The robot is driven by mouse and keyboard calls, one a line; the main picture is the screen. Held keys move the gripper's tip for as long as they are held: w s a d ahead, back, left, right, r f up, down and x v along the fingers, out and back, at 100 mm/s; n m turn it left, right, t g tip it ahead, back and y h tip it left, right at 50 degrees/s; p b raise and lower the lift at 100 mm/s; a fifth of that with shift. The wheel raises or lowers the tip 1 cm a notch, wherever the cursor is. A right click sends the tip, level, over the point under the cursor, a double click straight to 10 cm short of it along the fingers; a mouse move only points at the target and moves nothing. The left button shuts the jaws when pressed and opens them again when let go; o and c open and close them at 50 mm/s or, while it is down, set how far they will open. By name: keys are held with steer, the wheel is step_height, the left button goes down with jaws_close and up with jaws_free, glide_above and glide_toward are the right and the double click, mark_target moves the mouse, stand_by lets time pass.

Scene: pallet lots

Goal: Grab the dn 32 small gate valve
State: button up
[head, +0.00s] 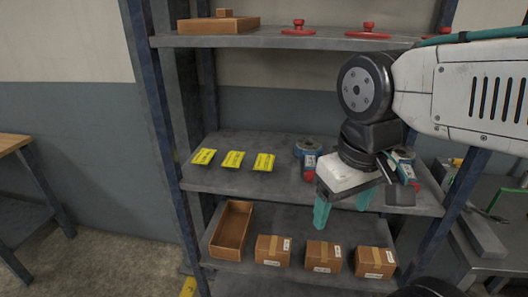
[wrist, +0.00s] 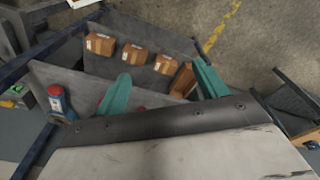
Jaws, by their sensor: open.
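Two blue valves with red parts are on the middle shelf (head: 235,178) in the head view. One valve (head: 308,153) is left of my wrist, and another valve (head: 405,160) is right of it, partly behind my arm. The wrist view shows one blue valve with a red top (wrist: 58,102) at the left, and a red part (wrist: 138,110) between my fingers, mostly hidden by my gripper. I cannot read which valve is the DN 32. My gripper (head: 343,209) is open and empty, fingers pointing down in front of the middle shelf's edge.
Yellow packets (head: 232,159) lie left on the middle shelf. Several cardboard boxes (head: 323,256) and an open brown box (head: 231,229) stand on the shelf below. Red handwheels (head: 368,31) and a wooden block (head: 218,24) lie on the upper shelf. A blue rack post (head: 150,100) stands at the left.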

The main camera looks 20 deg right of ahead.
steer(key=o, duration=0.5)
steer(key=w+d+n+h, duration=0.1)
steer(key=w+d+h, duration=0.1)
steer(key=w+d, duration=0.1)
steer(key=w+d+f+n+h, duration=0.1)
steer(key=w+d+n+h, duration=0.1)
steer(key=w+d, duration=0.1)
steer(key=w+d+n+g+h, duration=0.1)
steer(key=w+d+n, duration=0.1)
steer(key=w+d, duration=0.1)
steer(key=shift+w+f+h, duration=0.1)
steer(key=shift+f+h, duration=0.05)
steer(key=shift+h, duration=0.25)
steer(key=n+t+h, duration=0.5)
steer(key=n+t, duration=0.2)
steer(key=n, duration=1.2)
glide_toward(308, 144)
steer(key=shift+w+d+f, duration=0.4)
steer(key=shift+d+f, duration=0.15)
steer(key=shift+f, duration=0.2)
steer(key=shift+w+d+f, duration=0.15)
steer(key=shift+w, duration=0.05)
steer(key=shift+x, duration=0.95)
steer(key=shift+d+r+x, duration=0.15)
steer(key=shift+r+x, duration=0.05)
steer(key=shift+x, duration=1.15)
steer(key=shift+d+r+x, duration=0.1)
steer(key=shift+r+x, duration=0.1)
steer(key=shift+x, duration=1.15)
